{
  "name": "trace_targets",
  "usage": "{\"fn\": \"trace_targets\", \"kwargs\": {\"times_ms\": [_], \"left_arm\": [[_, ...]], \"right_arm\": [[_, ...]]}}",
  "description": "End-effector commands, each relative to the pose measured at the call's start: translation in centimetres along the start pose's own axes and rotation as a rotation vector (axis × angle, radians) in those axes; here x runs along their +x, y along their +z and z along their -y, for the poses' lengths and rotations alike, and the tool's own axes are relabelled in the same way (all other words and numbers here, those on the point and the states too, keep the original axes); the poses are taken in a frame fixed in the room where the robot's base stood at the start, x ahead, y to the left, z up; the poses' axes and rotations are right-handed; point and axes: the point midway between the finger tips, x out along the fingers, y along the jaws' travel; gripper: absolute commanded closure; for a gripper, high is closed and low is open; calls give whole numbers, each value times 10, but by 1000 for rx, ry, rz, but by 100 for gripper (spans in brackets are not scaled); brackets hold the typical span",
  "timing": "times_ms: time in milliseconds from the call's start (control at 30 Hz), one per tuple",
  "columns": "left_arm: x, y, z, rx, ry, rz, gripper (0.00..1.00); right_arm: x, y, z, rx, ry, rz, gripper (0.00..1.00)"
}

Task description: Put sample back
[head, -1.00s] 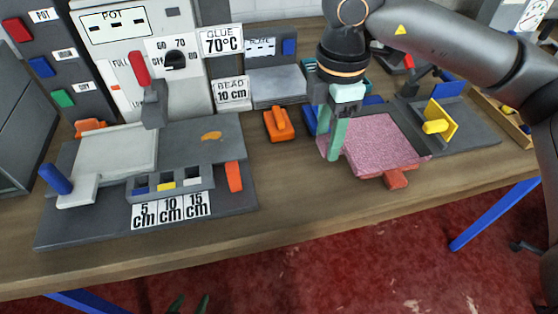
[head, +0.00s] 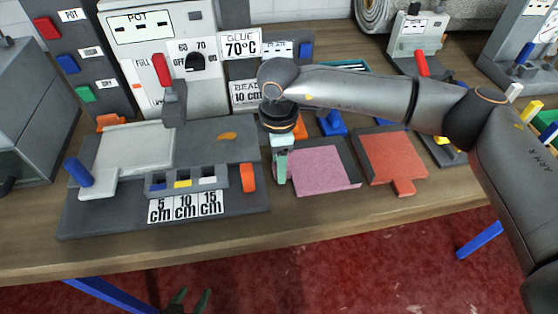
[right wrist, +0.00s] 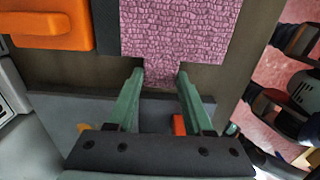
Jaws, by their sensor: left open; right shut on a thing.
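The pink rug sample (head: 324,170) is a flat square with a small tab. It lies flat over or on a dark board (head: 348,158); I cannot tell if it touches. My right gripper (head: 280,182) is shut on the tab at its left side. The right wrist view shows the tab (right wrist: 162,74) between the green fingers (right wrist: 160,90). A red sample (head: 393,156) lies on another dark board just to the right, its tab toward the front. My left gripper (head: 190,303) is open and empty at the bottom edge, in front of the table.
A grey station with a white plate (head: 130,148), blue handle (head: 78,172) and centimetre labels (head: 185,206) stands to the left. An orange block (right wrist: 50,22) and a blue block (head: 332,122) sit behind the pink sample. The front table strip is clear.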

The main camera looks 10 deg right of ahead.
Motion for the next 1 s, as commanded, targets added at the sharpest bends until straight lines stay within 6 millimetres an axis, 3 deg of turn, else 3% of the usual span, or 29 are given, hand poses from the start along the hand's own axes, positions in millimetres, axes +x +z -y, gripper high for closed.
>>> {"fn": "trace_targets", "kwargs": {"times_ms": [333,367,600,1000], "left_arm": [[2,1,-1,0,1,-1,40],[2,1,-1,0,1,-1,40],[1,0,-1,0,2,0,40],[0,0,-1,-1,2,-1,40]], "right_arm": [[6,0,0,0,1,-1,100],[6,0,0,0,1,-1,48],[4,0,0,0,1,-1,20],[-5,0,-1,0,3,-2,19]]}}
